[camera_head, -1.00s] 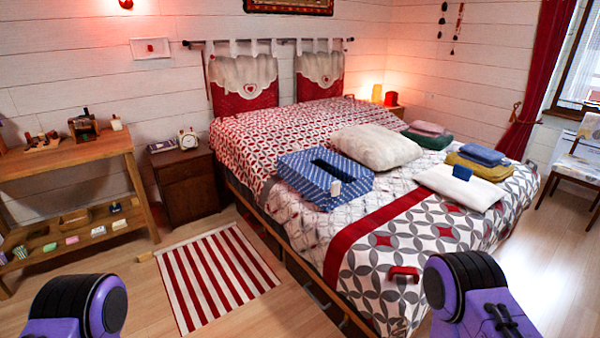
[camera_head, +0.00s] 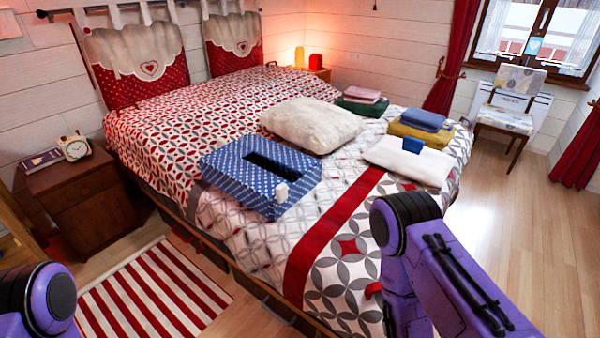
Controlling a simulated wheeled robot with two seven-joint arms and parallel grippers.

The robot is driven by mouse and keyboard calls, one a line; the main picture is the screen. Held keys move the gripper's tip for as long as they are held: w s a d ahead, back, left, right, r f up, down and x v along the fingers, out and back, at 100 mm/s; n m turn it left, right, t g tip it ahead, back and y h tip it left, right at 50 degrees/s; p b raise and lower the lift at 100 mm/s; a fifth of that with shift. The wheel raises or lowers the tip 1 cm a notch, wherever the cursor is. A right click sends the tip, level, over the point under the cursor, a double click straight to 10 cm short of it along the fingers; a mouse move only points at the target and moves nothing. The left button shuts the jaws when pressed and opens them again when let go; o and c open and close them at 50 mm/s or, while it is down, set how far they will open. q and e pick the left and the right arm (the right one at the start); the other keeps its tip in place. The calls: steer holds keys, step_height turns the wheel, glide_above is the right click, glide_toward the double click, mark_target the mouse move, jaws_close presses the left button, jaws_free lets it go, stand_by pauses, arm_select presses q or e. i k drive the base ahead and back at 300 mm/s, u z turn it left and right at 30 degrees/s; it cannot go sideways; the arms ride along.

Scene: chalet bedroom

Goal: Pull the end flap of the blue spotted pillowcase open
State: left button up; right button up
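The blue spotted pillowcase (camera_head: 222,169) lies on the near left part of the bed. A dark, long opening (camera_head: 275,166) shows in its top. Purple links of both my arms show at the bottom left and bottom right, well short of the pillowcase. Neither gripper is in the picture.
The patterned bed has a red band (camera_head: 318,240). Folded cloths (camera_head: 422,119) and a white folded piece (camera_head: 395,160) lie on its right side. A nightstand (camera_head: 84,205) with a clock stands left. A striped rug (camera_head: 150,295) lies on the floor.

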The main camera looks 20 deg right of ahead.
mark_target(286, 197)
steer(key=z, duration=0.55)
steer(key=i, duration=0.9)
steer(key=z, duration=0.6)
